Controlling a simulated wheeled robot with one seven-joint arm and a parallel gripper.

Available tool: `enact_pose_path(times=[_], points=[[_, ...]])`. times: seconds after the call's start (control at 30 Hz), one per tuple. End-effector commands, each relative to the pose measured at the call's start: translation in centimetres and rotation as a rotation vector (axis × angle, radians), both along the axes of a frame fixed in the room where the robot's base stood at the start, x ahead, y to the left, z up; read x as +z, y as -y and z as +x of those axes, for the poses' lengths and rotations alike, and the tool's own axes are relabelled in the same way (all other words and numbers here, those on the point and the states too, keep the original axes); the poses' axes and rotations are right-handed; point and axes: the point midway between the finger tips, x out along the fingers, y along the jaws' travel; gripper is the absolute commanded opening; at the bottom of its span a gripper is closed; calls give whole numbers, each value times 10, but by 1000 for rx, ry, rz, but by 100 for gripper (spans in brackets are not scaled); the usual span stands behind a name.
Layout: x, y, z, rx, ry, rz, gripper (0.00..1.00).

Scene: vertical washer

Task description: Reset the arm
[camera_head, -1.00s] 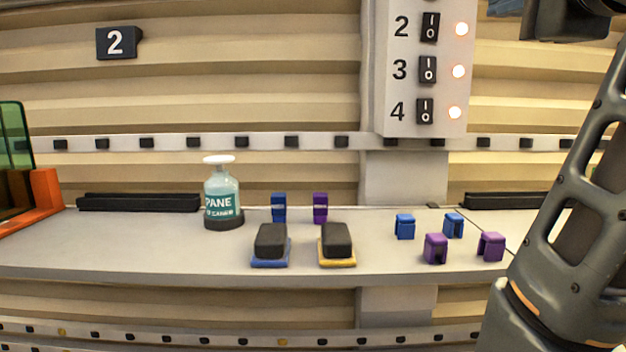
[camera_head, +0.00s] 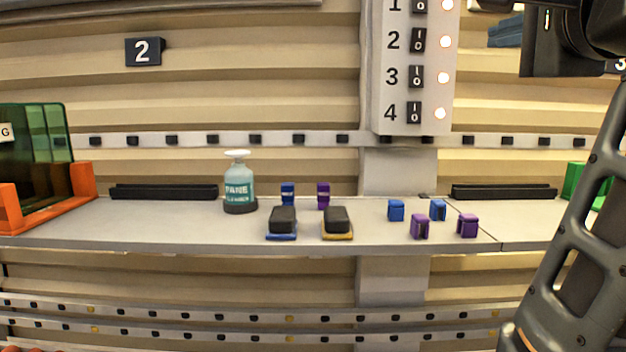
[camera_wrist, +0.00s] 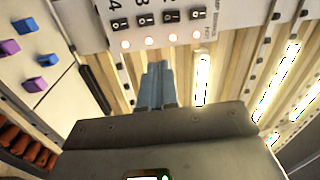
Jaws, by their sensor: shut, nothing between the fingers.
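My arm (camera_head: 575,230) rises along the right side of the head view. My gripper (camera_head: 500,36) is at the upper right there, pointing left toward the switch panel. In the wrist view my gripper (camera_wrist: 157,70) shows its blue-grey fingers together, with nothing between them. It is raised well above the shelf (camera_head: 350,232) and touches nothing that I can see.
The switch panel (camera_head: 390,115) with lit lamps hangs above the shelf. An orange rack (camera_head: 83,180) with green panes is at left.

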Motion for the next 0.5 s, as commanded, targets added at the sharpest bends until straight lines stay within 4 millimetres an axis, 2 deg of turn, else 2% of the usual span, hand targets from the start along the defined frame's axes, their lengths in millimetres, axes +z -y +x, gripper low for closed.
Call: enact_pose_path(times=[0.27,0.37,0.5], points=[[-48,1,10,-19,-26,-103,0],[-72,1,12,-25,-38,-156,0],[-121,2,13,-35,-61,-260,0]])
